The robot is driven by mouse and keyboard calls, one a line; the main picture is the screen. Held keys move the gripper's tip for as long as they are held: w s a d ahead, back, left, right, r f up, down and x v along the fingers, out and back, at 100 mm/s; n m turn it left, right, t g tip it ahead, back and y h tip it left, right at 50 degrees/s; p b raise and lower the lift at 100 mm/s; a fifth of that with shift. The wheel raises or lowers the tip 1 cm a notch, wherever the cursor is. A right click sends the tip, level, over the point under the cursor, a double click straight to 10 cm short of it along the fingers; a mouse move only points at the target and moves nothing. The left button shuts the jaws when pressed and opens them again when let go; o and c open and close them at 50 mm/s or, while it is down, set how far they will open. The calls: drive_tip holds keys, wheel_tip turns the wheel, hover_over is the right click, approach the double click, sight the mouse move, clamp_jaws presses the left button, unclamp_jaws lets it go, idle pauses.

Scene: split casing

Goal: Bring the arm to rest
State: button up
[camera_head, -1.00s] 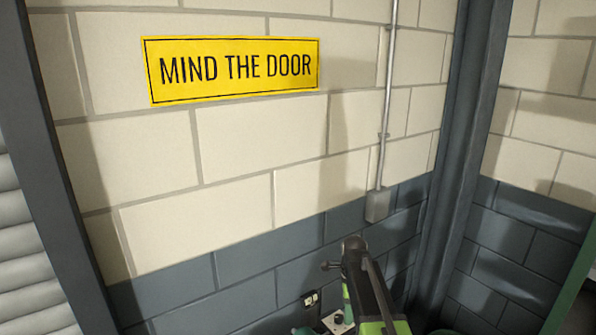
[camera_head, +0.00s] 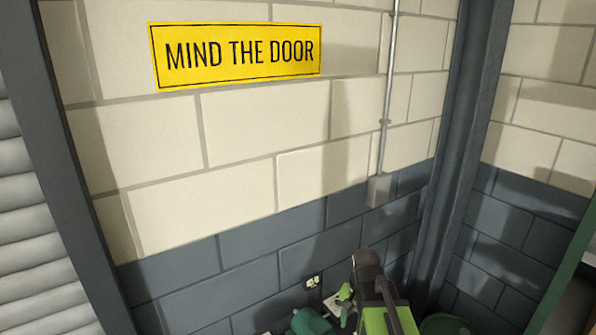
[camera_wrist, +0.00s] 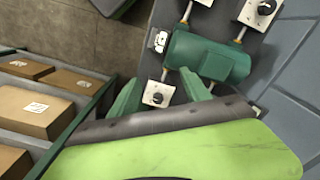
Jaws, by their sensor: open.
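Beyond the fingertips lies a green cylindrical casing (camera_wrist: 212,57) on a grey surface; whether the fingers touch anything is hard to tell. White plates with black knobs, one at the upper right (camera_wrist: 262,10) and one near the fingers (camera_wrist: 158,94), sit around the casing. In the head view my arm is at the bottom right of centre, and part of the green casing (camera_head: 312,322) shows beside it.
Brown boxes (camera_wrist: 38,108) lie on a green-edged shelf at the left of the wrist view. In the head view a block wall with a yellow sign (camera_head: 236,55), a conduit box (camera_head: 379,190) and a dark column (camera_head: 455,170) stand behind my arm. A round green bin-like thing (camera_head: 443,326) is at the bottom.

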drive_tip(key=s+f+n+b, duration=0.3)
drive_tip(key=f+n+b, duration=0.2)
drive_tip(key=f+b, duration=0.8)
drive_tip(key=shift+s, duration=0.4)
drive_tip(key=shift+a, duration=0.1)
drive_tip(key=shift+s+f, duration=0.1)
drive_tip(key=shift+s, duration=0.05)
